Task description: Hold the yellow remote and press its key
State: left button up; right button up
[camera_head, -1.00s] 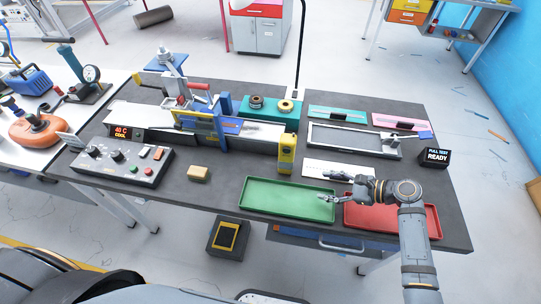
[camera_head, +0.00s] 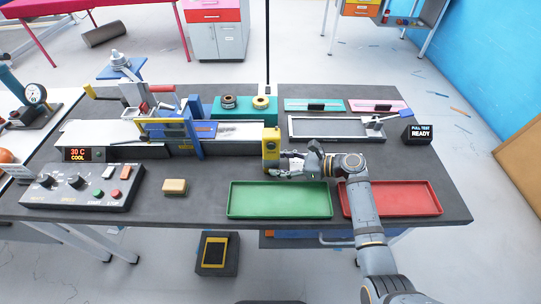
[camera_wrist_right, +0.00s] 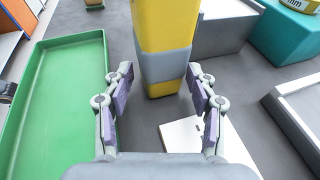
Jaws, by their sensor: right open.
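The yellow remote (camera_head: 271,146) stands upright on the dark table, at the right end of the long grey machine. In the right wrist view the remote (camera_wrist_right: 166,25) is yellow with a grey band round its lower part; its top is cut off. My right gripper (camera_head: 281,166) is at the remote's lower right in the head view. In the wrist view the open fingers (camera_wrist_right: 161,76) point at the remote, which shows between the fingertips with a gap on each side. I cannot make out its key. My left gripper is not in view.
A green tray (camera_head: 280,213) and a red tray (camera_head: 392,211) lie along the front edge. A control box (camera_head: 82,201) and a tan block (camera_head: 174,187) are to the left. A white sheet (camera_wrist_right: 184,135) lies below the gripper. A grey frame (camera_head: 292,130) is behind.

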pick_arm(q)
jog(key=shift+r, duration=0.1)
pick_arm(e)
jog(key=shift+x, duration=1.1)
jog(key=c, duration=0.7)
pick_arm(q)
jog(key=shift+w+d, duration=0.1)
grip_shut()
